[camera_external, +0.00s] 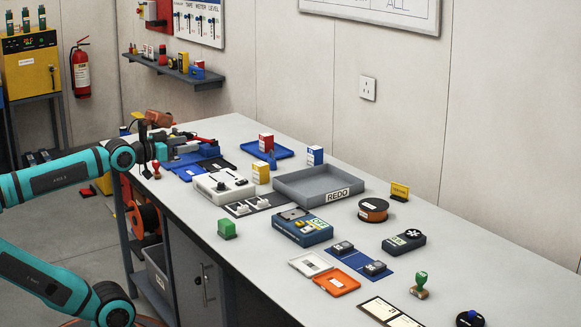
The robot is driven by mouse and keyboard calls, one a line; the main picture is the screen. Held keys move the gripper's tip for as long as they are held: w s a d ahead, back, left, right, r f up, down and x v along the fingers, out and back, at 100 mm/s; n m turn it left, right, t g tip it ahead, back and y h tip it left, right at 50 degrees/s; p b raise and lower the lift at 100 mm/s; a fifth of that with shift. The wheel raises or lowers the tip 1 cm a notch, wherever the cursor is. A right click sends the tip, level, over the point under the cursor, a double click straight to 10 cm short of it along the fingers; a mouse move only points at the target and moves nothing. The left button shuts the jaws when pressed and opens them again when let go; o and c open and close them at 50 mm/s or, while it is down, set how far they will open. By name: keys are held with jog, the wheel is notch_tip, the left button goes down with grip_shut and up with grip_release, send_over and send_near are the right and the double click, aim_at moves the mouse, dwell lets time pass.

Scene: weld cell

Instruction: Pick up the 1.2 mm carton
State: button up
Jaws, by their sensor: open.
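Three small cartons stand upright on the bench: a red-and-white one (266,143) on the blue tray, a blue-and-white one (315,156) behind the grey tray, and a yellow one (261,173) left of the grey tray. Their print is too small to read, so I cannot tell which is the 1.2 mm carton. My gripper (178,139) is dark and small at the bench's left end, beyond my teal arm. It is open, left of all three cartons and apart from them. Clutter around it partly blends with its fingers.
The grey REDO tray (318,200) stands right of the yellow carton. The blue tray (284,150) is behind it. Blue equipment (195,158) and a white meter (222,185) crowd the left end. A wire spool (373,210) stands right.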

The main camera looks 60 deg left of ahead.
jog(key=w+a+r+g, duration=0.1)
jog(key=w+r+g, duration=0.15)
jog(key=w, duration=0.55)
jog(key=w+a+r+g, duration=0.1)
jog(key=w+a+r, duration=0.15)
jog(key=w, duration=0.55)
jog(key=g, duration=1)
send_over(314, 147)
jog(key=s, duration=0.7)
notch_tip(314, 147, down, 11)
jog(key=shift+t, duration=0.25)
jog(key=x, duration=1.2)
jog(key=shift+w+d, duration=0.25)
jog(key=shift+w, duration=0.1)
jog(key=shift+w+x, duration=0.15)
jog(key=shift+x, duration=1.15)
jog(key=shift+w+x, duration=0.2)
jog(key=shift+x, duration=1.1)
jog(key=shift+r, duration=0.15)
jog(key=c, duration=1.1)
